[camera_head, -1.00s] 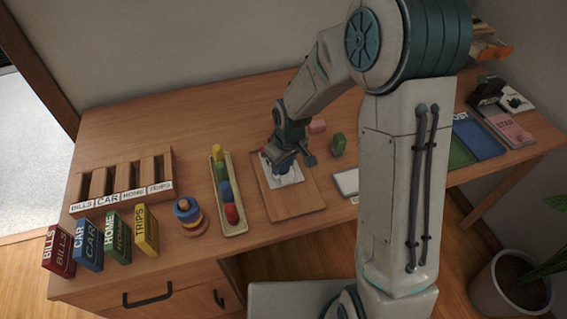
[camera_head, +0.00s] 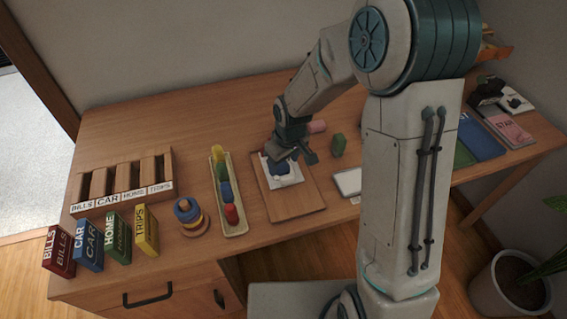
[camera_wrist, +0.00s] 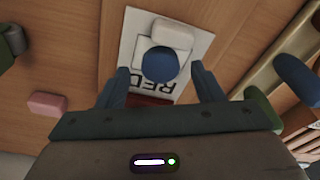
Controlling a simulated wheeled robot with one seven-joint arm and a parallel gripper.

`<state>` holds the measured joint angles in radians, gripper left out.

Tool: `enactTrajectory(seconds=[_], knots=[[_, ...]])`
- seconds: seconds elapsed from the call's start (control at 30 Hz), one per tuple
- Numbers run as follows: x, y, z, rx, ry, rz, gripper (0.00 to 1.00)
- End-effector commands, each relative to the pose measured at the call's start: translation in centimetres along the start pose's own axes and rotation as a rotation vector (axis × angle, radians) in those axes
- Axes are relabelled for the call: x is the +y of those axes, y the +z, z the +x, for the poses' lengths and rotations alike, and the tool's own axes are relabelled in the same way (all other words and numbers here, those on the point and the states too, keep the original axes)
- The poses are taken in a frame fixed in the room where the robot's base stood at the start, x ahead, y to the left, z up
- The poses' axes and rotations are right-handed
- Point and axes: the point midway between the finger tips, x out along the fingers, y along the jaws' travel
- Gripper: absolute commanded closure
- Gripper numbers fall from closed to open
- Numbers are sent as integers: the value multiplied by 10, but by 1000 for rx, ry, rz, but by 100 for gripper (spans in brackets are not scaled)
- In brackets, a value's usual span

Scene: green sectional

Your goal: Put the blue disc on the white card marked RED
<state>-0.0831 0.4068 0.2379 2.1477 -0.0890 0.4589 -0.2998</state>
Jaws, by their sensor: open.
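The white card marked RED (camera_wrist: 140,28) lies on a brown board (camera_head: 300,207) on the desk. The blue disc (camera_wrist: 160,65) is over the card, beside a small white block (camera_wrist: 173,33). It also shows in the head view (camera_head: 281,170) under my gripper. My gripper (camera_wrist: 163,78) is open, with one finger on each side of the disc and a gap to each finger. In the head view my gripper (camera_head: 291,155) is just above the card's back part. A dark red strip (camera_wrist: 150,99) shows between the fingers at the card's edge.
A tray (camera_head: 236,230) of coloured pieces and a ring stack (camera_head: 193,222) stand left of the board. A green block (camera_head: 338,145) and a pink block (camera_head: 317,127) are right and behind. Labelled boxes (camera_head: 118,237) and a slotted rack (camera_head: 125,205) fill the left end.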

Motion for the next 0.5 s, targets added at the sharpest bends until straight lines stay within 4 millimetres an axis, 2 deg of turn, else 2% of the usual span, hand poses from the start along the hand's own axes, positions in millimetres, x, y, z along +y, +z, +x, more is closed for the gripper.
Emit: enactTrajectory(seconds=[0.3, 0.5], knots=[[0, -1, -66, 5, 3, 1, 39], [0, 0, -95, 3, 2, 1, 39]])
